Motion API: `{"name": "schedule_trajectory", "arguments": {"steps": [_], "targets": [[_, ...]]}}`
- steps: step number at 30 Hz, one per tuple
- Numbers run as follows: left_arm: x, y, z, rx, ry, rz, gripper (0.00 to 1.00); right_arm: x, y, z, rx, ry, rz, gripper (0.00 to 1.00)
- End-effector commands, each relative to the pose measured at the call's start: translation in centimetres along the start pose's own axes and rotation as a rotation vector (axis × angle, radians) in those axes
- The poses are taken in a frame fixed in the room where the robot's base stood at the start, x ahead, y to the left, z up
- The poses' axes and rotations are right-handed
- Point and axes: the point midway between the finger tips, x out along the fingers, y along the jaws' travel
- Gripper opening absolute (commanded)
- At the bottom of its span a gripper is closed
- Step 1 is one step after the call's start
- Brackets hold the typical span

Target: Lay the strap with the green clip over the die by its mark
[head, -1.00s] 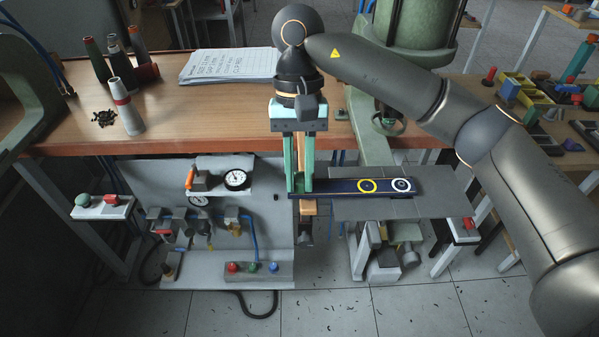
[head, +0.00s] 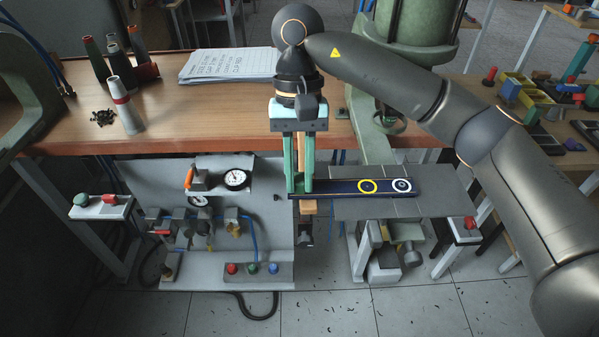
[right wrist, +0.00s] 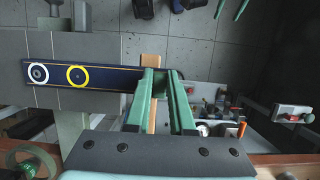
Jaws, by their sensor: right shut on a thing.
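A long dark blue strap (head: 335,187) carries a yellow ring and a white ring towards its right end in the head view. My right gripper (head: 302,192) points down and is shut on the strap near its left end. The strap also shows in the right wrist view (right wrist: 105,78), running left from the fingers. A green clip cannot be told apart from my green fingers. The strap's ringed end lies over a grey slotted plate (head: 440,207); whether they touch is unclear. I cannot single out the die. My left gripper is not clear; two green prongs at the wrist view's top edge may be its fingers.
A tan bar (head: 308,208) passes beneath the strap at the gripper. A grey panel (head: 140,185) with gauges, valves and coloured buttons stands at left. A green press column (head: 410,30) rises behind the plate. The wooden bench (head: 200,120) holds cones and a paper pad.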

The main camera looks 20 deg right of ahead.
Motion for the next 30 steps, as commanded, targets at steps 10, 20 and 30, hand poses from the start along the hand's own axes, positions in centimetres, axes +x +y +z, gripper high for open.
{"name": "schedule_trajectory", "arguments": {"steps": [10,20,30], "targets": [[0.1,0.0,0.2,0.000,-0.001,0.000,0.84,0.1,0.0,-0.1,0.000,0.000,0.000,0.40],[0.1,0.0,0.2,0.000,-0.001,0.000,0.84,0.2,0.0,-0.1,0.000,0.000,0.000,0.56],[-0.2,0.4,-0.3,0.001,-0.010,0.009,0.84,-2.4,0.0,-0.1,0.001,0.005,-0.001,0.56]]}}
